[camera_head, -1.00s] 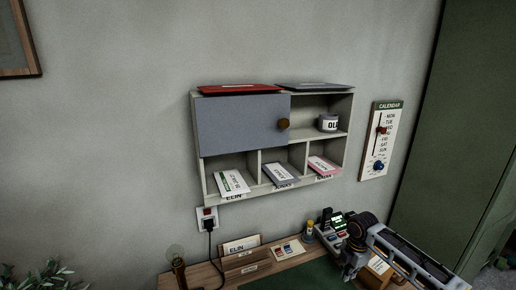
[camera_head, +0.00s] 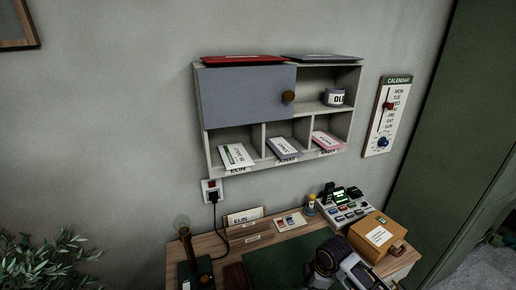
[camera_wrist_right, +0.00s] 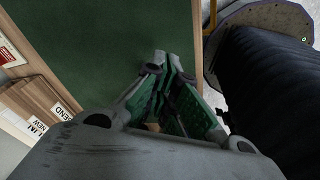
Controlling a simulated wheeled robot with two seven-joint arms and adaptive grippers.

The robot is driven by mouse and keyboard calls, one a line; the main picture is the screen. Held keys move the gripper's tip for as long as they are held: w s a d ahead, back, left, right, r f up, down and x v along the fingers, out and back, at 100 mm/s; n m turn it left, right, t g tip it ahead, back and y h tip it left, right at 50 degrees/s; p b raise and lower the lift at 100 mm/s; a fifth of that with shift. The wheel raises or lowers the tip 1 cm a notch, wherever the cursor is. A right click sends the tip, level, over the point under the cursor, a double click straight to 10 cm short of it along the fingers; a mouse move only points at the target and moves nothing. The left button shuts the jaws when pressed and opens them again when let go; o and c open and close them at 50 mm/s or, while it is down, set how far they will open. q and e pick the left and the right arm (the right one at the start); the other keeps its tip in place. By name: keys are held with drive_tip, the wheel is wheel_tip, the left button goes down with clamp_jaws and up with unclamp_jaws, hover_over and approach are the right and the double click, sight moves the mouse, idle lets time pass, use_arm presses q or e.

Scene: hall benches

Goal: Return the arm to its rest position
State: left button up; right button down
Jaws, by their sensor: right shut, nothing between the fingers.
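My right arm (camera_head: 345,270) comes in at the bottom of the head view, low over the front of the bench. Its fingertips are out of sight there. In the right wrist view my right gripper (camera_wrist_right: 172,68) is shut and empty, with its fingers together in front of the green mat (camera_wrist_right: 95,35). The same mat (camera_head: 275,262) lies on the wooden bench in the head view. My left gripper is not in view.
A cardboard box (camera_head: 378,238) and a keypad device (camera_head: 345,207) stand at the bench's right. A lamp-like post (camera_head: 188,250) stands at the left. A wall cabinet (camera_head: 212,168) hangs above, with a calendar board (camera_head: 385,117) beside it.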

drive_tip(key=s+a+r+m+t, duration=0.1)
drive_tip(key=s+a+r+m, duration=0.1)
drive_tip(key=s+m, duration=0.4)
drive_tip(key=s+d+r+m+t+h, duration=0.1)
drive_tip(key=s+d+r+m, duration=0.2)
drive_tip(key=s+d+m, duration=0.5)
drive_tip(key=s+f+g, duration=0.1)
drive_tip(key=s+f, duration=0.1)
drive_tip(key=f, duration=1.4)
drive_tip(key=s+f, duration=0.2)
drive_tip(key=f, duration=1.5)
drive_tip(key=s+d+f+g, duration=0.1)
drive_tip(key=s+d+f, duration=0.2)
drive_tip(key=s+f, duration=1.7)
drive_tip(key=shift+s+h, duration=0.3)
drive_tip(key=shift+s, duration=0.75)
